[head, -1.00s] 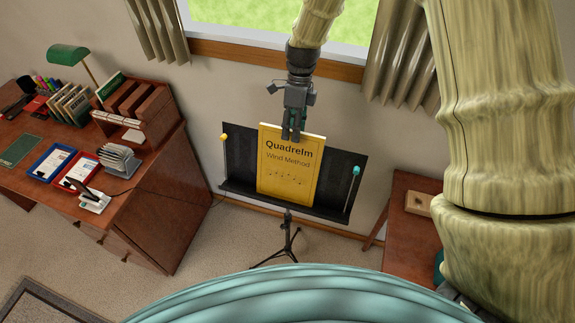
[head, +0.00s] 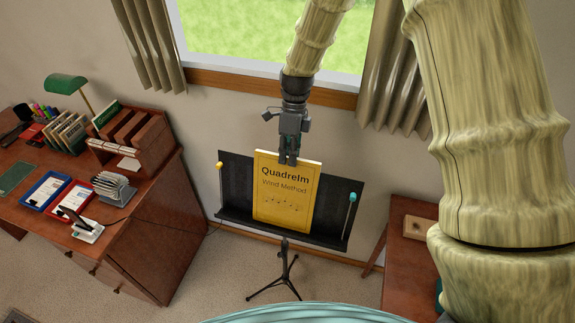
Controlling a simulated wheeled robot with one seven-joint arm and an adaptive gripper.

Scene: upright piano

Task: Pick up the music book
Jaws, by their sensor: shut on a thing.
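The music book (head: 284,205) is yellow, titled "Quadrelm Wind Method", and stands upright in front of the black music stand's desk (head: 236,190). Its lower edge is at or near the stand's ledge; I cannot tell whether they touch. My gripper (head: 289,158) comes down from above and is shut on the top edge of the book, right of its middle. The fingertips cover a little of the cover above the title.
A yellow-tipped rod (head: 219,167) and a teal-tipped rod (head: 352,198) stand at the desk's two ends. A wooden desk (head: 150,235) with stationery is at left. A small wooden table (head: 405,270) is at right. A window and curtains are behind.

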